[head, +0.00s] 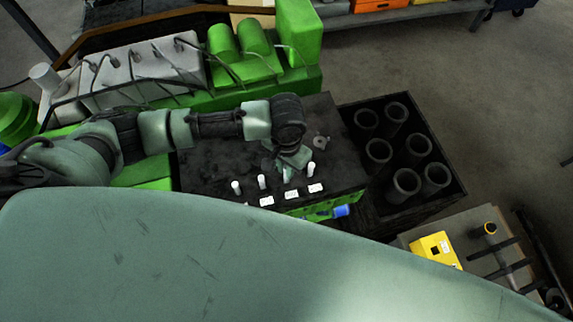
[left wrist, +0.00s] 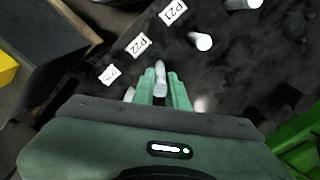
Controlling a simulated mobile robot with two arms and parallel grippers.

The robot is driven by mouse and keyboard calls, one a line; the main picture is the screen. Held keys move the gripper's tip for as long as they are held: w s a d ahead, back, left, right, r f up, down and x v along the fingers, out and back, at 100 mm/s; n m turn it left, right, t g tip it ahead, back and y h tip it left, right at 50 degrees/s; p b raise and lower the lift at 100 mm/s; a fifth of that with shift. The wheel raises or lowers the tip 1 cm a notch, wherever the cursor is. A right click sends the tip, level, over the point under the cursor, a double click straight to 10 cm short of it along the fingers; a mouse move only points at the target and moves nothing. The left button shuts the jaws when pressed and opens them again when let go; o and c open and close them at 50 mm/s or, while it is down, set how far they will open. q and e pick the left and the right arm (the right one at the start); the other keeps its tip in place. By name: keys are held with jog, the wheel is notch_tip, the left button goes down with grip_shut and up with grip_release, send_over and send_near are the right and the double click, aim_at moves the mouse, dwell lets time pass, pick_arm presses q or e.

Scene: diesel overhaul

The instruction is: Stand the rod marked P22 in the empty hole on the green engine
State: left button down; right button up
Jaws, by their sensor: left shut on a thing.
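My left gripper (head: 288,168) reaches down over the dark tabletop, fingers shut on a pale rod. In the left wrist view the gripper (left wrist: 160,92) has the rod (left wrist: 160,75) between its two green fingers. The rod stands behind the white tag reading P22 (left wrist: 138,44), the middle tag (head: 291,195) in the head view. Whether its foot is off the table I cannot tell. Other white rods stand at the left (head: 236,187), beside it (head: 262,181) and at the right (head: 311,169). The green engine (head: 262,95) is at the back left. I cannot make out its empty hole.
The tag P21 (left wrist: 173,11) and a third, unclear tag (left wrist: 109,75) lie beside P22. A grey ring-shaped part (head: 321,142) lies behind the rods. A black crate (head: 458,180) of dark cylinders stands right. Pipes (head: 180,80) run over the engine's grey cover.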

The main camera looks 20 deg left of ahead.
pick_arm(q)
jog(key=shift+f+b, duration=0.35)
jog(key=shift+f, duration=0.75)
jog(key=c, duration=1.3)
grip_release()
jog(key=shift+c, duration=0.2)
jog(key=shift+r, duration=0.1)
notch_tip(320, 180, up, 8)
jog(key=shift+f, duration=0.2)
